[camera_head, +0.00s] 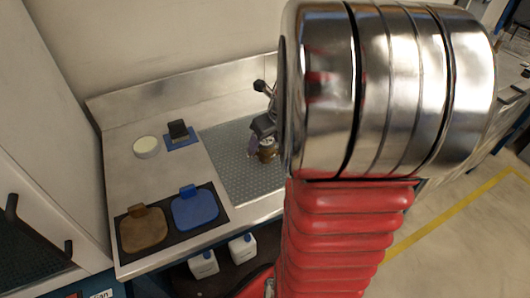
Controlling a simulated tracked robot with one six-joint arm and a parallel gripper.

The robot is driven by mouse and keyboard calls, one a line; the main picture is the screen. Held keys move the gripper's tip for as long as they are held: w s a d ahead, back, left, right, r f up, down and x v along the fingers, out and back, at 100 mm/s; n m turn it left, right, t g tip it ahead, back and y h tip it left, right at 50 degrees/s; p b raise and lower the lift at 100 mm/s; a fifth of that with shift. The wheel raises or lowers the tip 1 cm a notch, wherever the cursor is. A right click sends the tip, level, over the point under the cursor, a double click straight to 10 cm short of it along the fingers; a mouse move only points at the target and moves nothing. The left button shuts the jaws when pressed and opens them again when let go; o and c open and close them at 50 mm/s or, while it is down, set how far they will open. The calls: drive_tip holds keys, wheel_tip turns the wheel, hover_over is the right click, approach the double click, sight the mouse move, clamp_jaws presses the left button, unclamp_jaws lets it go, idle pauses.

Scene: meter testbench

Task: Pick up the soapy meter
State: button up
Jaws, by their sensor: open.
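A small brass-coloured object (267,154), which looks like the meter, stands on the grey perforated drain plate (228,160) of the metal bench. It is small and partly covered, so I cannot make out any soap on it. My gripper (262,135) is open, right at the upper part of this object. Whether the jaws touch it or are around it I cannot tell. My large chrome joint and red ribbed arm sleeve hide the right part of the bench.
On the bench left of the plate are a round pale dish (146,147), a black block (178,130) on a blue pad, and a brown cloth-like piece (144,230) and a blue one (194,208) on a dark mat. White bottles (204,264) stand below. A cabinet is at left.

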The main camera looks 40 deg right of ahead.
drive_tip(key=shift+c, duration=0.2)
drive_tip(key=c, duration=1.5)
drive_tip(key=shift+o, duration=0.2)
wheel_tip(320, 180, up, 10)
drive_tip(key=shift+r, duration=0.1)
